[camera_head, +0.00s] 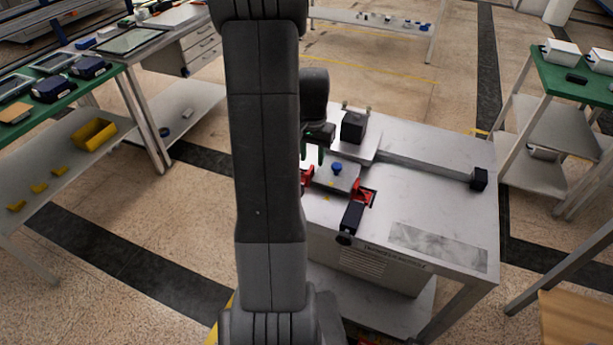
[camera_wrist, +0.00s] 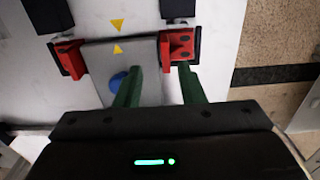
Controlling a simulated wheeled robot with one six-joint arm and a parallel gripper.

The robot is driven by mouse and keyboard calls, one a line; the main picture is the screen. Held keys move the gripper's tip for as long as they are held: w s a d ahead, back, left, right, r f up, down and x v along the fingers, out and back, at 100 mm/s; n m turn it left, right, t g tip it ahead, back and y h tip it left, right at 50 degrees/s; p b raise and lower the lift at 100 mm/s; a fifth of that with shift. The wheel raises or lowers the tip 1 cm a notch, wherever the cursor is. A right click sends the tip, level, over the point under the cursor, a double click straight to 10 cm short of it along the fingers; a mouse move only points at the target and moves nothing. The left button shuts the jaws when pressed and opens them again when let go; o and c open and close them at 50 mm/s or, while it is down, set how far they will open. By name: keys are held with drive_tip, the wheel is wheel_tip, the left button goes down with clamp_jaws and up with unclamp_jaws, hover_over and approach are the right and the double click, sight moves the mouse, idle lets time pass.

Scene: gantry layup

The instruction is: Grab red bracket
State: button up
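Two red brackets sit at opposite sides of a grey plate (camera_head: 335,177) with a blue knob (camera_head: 337,168). In the head view the right bracket (camera_head: 366,195) is clear, and the left one (camera_head: 307,177) is partly hidden by my arm. In the wrist view one bracket is at the right (camera_wrist: 178,46) and one at the left (camera_wrist: 70,59). One fingertip appears close to the right-hand bracket there; contact cannot be told. My gripper (camera_head: 314,152) is also partly hidden in the head view.
The fixture stands on a grey metal table (camera_head: 450,160) with a black block (camera_head: 353,125), a rail and black clamps around the plate. Green-topped benches stand at left (camera_head: 110,72) and right (camera_head: 560,80). A yellow bin (camera_head: 95,134) is on the left lower shelf.

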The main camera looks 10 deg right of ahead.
sight(310, 169)
drive_tip(key=f, duration=0.5)
drive_tip(key=shift+w+a+p, duration=0.2)
drive_tip(key=shift+w+p, duration=0.15)
drive_tip(key=shift+r, duration=0.1)
clamp_jaws()
